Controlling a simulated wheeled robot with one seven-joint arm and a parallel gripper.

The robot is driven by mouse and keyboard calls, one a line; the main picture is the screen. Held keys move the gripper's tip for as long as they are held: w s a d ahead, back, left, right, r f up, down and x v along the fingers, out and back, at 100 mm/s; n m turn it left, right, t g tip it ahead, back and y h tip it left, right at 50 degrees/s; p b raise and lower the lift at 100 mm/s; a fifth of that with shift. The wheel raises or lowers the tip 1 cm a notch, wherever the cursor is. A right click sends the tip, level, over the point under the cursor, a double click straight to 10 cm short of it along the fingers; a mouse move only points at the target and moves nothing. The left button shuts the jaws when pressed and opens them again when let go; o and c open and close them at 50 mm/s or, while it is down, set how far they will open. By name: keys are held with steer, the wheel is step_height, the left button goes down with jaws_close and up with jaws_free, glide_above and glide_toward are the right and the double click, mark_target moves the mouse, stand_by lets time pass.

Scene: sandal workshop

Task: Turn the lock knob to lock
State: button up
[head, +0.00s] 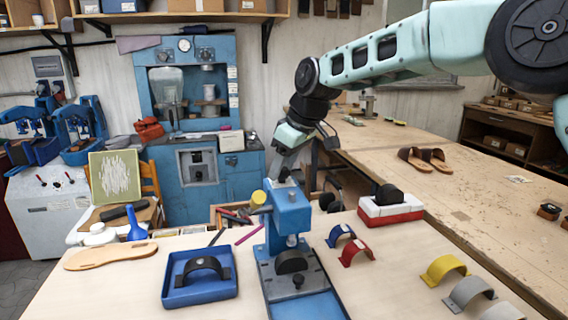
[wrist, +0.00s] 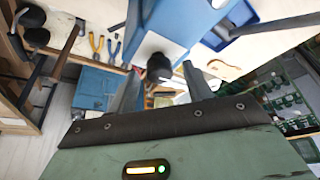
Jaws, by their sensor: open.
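A blue press (head: 290,210) stands on the light worktop with a yellow-ended handle (head: 258,198) at its upper left. My gripper (head: 284,172) is at the top of the press, just behind it; its fingertips are hard to make out there. In the wrist view, my gripper (wrist: 160,82) is open, with one finger on each side of a dark round knob (wrist: 159,66). The knob sticks out from a pale face of the blue press (wrist: 185,18). I cannot tell whether either finger touches it. The knob is not clearly visible in the head view.
A blue tray (head: 176,295) with a dark strap lies left of the press, beside a tan sole (head: 110,255). Blue, red, yellow and grey strap pieces lie to the right. A red and white block (head: 390,212) stands behind them. Pliers (wrist: 103,48) show in the wrist view.

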steer(key=c, duration=1)
steer(key=shift+o, duration=0.2)
steer(key=m, duration=0.2)
steer(key=m+t+h, duration=0.1)
steer(key=m, duration=0.1)
steer(key=shift+s+a+r+m+p, duration=0.15)
steer(key=shift+m+p, duration=0.15)
steer(key=m+h, duration=0.1)
steer(key=m, duration=0.1)
steer(key=m+t+p, duration=0.1)
steer(key=m, duration=0.1)
steer(key=shift+a+m+h, duration=0.1)
steer(key=shift+m+h, duration=0.2)
steer(key=shift+h, duration=0.1)
steer(key=m+h+p, duration=0.2)
steer(key=m, duration=0.3)
steer(key=shift+a, duration=0.15)
steer(key=shift+m+h+p, duration=0.7)
steer(key=shift+m+p, duration=0.15)
steer(key=shift+m, duration=1.05)
